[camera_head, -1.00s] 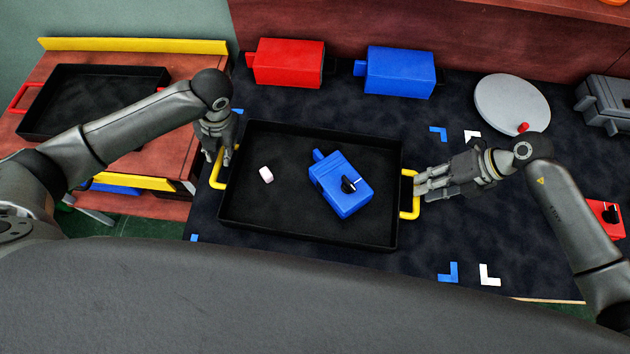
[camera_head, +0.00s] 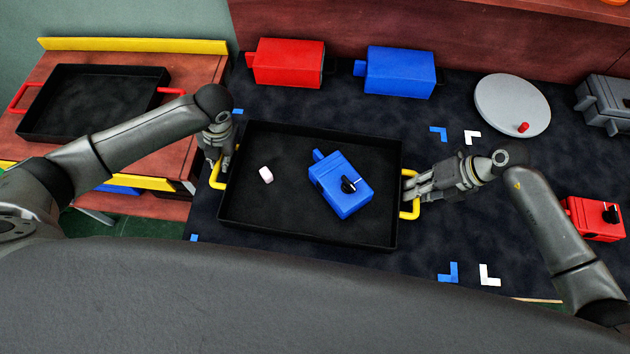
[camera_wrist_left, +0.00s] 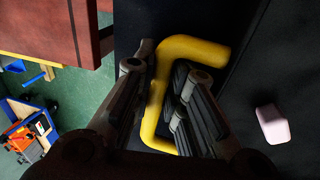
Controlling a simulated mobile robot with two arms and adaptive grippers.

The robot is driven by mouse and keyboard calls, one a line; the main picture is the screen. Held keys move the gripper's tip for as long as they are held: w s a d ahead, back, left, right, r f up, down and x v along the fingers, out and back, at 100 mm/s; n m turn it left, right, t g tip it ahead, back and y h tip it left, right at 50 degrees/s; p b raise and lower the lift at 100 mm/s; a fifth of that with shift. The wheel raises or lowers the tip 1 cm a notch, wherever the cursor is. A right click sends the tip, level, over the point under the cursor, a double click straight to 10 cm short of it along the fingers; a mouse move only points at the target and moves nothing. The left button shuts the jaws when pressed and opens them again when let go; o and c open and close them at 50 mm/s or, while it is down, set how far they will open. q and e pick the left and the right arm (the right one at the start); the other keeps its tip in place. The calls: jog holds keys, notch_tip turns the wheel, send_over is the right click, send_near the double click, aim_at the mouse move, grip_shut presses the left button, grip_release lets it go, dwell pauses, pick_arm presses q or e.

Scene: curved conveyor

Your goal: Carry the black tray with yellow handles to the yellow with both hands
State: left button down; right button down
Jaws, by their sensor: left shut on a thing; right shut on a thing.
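The black tray (camera_head: 270,222) with yellow handles lies on the dark table mat in the middle of the head view. A blue box with a black knob (camera_head: 345,186) and a small white block (camera_head: 266,175) lie in it. My left gripper (camera_head: 222,168) is shut on the tray's left yellow handle (camera_head: 214,178). In the left wrist view the fingers (camera_wrist_left: 165,100) lie on both sides of the yellow handle (camera_wrist_left: 195,50). My right gripper (camera_head: 412,190) is shut on the right yellow handle (camera_head: 409,211) and partly hides it.
A second black tray with red handles (camera_head: 40,128) lies on a side table with yellow edge strips (camera_head: 132,46). A red box (camera_head: 288,64), a blue box (camera_head: 400,73) and a grey disc (camera_head: 512,104) stand behind. A small red box (camera_head: 597,219) is at right.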

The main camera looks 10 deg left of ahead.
pick_arm(q)
jog(key=shift+w+r, duration=0.1)
jog(key=shift+r, duration=0.05)
pick_arm(e)
jog(key=shift+r, duration=0.15)
